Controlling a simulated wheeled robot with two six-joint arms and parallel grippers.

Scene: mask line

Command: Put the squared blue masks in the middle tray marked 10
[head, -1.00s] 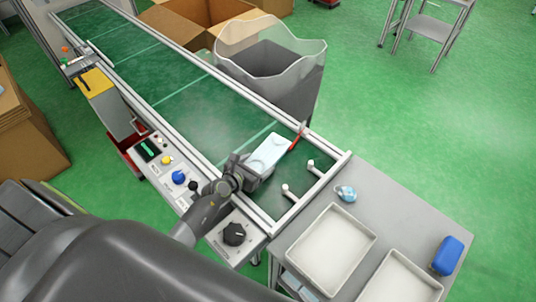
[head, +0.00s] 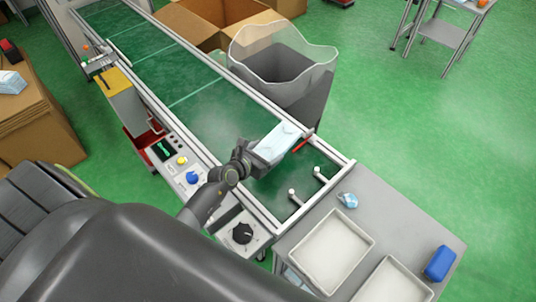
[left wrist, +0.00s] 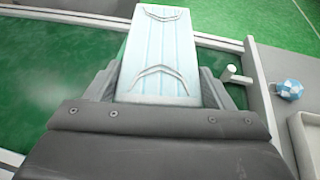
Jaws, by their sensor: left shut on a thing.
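My left gripper (head: 262,158) is shut on a light blue rectangular mask (head: 279,142) and holds it over the front end of the green conveyor. In the left wrist view the mask (left wrist: 160,50) lies between the two fingers, its pleats showing. Two white trays are on the grey table at the lower right, one (head: 368,237) nearer the conveyor and one (head: 424,296) cut by the bottom edge. Both look empty. No number is legible on them. My right gripper is out of view.
A blue and white round item (head: 347,200) and a blue box (head: 440,263) lie on the grey table (head: 400,218). The conveyor (head: 210,90) has side rails and white posts (head: 295,197) at its end. A grey bin (head: 285,75) stands behind it.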

